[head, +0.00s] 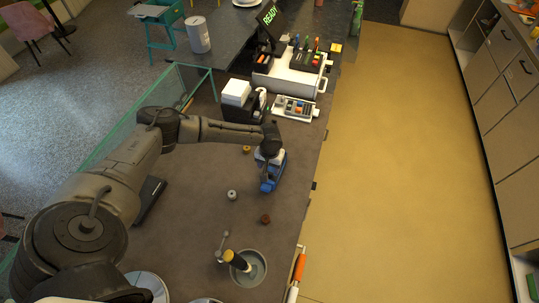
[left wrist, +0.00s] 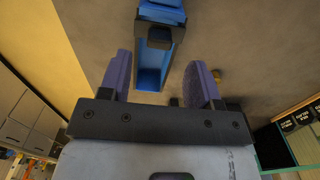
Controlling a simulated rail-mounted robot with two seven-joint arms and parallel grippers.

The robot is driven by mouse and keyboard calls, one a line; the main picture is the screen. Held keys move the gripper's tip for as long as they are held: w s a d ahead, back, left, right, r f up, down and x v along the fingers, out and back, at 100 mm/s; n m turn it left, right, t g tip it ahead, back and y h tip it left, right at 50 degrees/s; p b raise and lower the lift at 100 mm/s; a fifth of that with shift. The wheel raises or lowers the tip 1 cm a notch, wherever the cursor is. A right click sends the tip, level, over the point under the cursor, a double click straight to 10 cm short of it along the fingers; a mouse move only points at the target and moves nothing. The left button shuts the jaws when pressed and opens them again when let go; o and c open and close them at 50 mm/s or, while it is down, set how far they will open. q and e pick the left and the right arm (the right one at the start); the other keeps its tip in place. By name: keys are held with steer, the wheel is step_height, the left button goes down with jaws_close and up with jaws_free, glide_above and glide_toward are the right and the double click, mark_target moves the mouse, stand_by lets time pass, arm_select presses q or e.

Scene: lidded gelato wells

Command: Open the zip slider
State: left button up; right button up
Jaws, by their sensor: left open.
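A blue object (head: 270,181) with a pale part stands on the dark counter, directly below and partly hidden by my left gripper (head: 268,154). In the left wrist view the blue object (left wrist: 152,78) looks like a blue-lined hollow with a dark frame, and a dark block (left wrist: 155,36) crosses it. My left gripper (left wrist: 160,72) is open, its two purple-grey fingers apart on either side of the blue object. I cannot tell whether they touch it. No zip slider can be clearly made out. My right gripper is not in view.
Small knobs, one grey (head: 232,195) and one brown (head: 265,218), sit on the counter (head: 200,230) nearby. A grey bowl (head: 258,277) with a yellow-and-black handled tool is at the front.

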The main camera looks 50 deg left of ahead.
mark_target(270, 173)
arm_select(q)
step_height(270, 173, up, 8)
steer(key=b, duration=0.1)
steer(key=shift+r, duration=0.15)
stand_by(0.7)
